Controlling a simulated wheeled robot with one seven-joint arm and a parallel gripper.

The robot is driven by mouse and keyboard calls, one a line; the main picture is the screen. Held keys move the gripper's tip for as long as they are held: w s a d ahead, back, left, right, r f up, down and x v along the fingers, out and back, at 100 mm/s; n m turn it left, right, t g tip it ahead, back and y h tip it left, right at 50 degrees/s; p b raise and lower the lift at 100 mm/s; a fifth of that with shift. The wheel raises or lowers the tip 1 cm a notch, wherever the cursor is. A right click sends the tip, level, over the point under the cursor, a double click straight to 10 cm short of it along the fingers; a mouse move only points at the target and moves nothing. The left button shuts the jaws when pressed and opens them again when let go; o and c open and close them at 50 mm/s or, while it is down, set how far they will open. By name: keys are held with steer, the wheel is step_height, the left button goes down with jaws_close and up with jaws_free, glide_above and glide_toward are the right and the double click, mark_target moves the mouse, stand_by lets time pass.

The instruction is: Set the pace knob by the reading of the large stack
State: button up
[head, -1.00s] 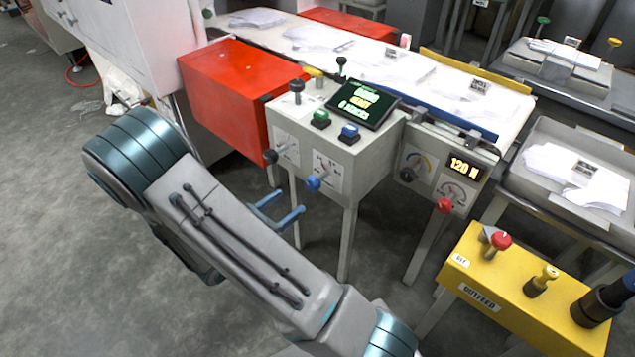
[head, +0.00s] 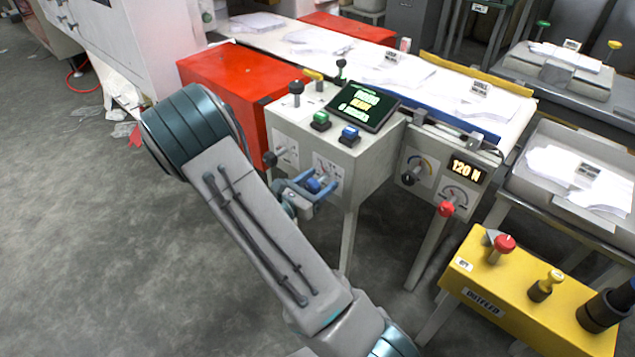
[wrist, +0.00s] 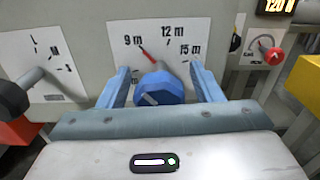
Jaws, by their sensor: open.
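A blue knob (wrist: 158,95) sits in front of a white dial plate marked 9 m, 12 m and 15 m; its red pointer stands close to 9 m. In the head view the blue knob (head: 313,186) is on the front of the grey control box (head: 362,165). My gripper (wrist: 158,72) is open, with one blue finger on each side of the knob; I cannot tell whether they touch it. In the head view my gripper (head: 310,187) is at the box front. White stacks with small tags, such as the stack on the belt (head: 470,105), show; the tags are too small to read.
A black knob (wrist: 10,98) stands left of the blue one. A red knob (head: 445,209) sits below a display (head: 465,169) reading 120 N. A screen (head: 363,107) and green and blue buttons top the box. A yellow outfeed box (head: 520,290) stands at right.

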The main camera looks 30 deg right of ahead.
steer(key=c, duration=1)
steer(key=shift+f+m, duration=0.1)
steer(key=shift+m, duration=0.2)
steer(key=m+b, duration=0.4)
steer(key=m, duration=0.1)
steer(key=shift+f, duration=0.15)
steer(key=m+b, duration=0.3)
steer(key=shift+m, duration=0.4)
steer(key=shift+m+b, duration=1.05)
steer(key=shift+m, duration=0.05)
steer(key=o, duration=1)
steer(key=shift+r, duration=0.2)
